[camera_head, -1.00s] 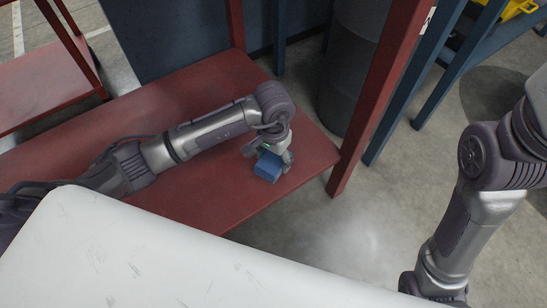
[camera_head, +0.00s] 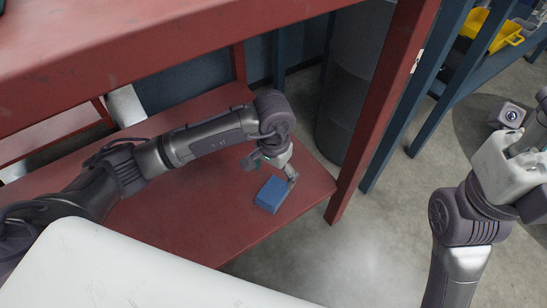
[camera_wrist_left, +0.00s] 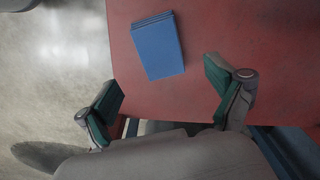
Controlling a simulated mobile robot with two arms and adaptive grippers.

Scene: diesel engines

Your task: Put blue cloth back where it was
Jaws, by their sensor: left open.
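The blue cloth (camera_head: 272,194) is a folded, flat block. It lies on the red lower shelf (camera_head: 215,215) near the shelf's right end. My left gripper (camera_head: 272,169) is open just behind and above the cloth, with one finger close to the cloth's right side. In the left wrist view, the cloth (camera_wrist_left: 158,46) lies on the red surface beyond the open fingertips (camera_wrist_left: 163,85), with nothing between them. The cloth appears apart from the fingers. My right arm shows at the right edge, but its gripper fingers do not show.
A red upper shelf (camera_head: 150,40) spans above the lower one. A red post (camera_head: 385,110) stands at the right, with a dark barrel (camera_head: 350,90) behind it. A blue rack with yellow bins (camera_head: 490,27) is at the upper right. The concrete floor (camera_head: 330,255) is clear.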

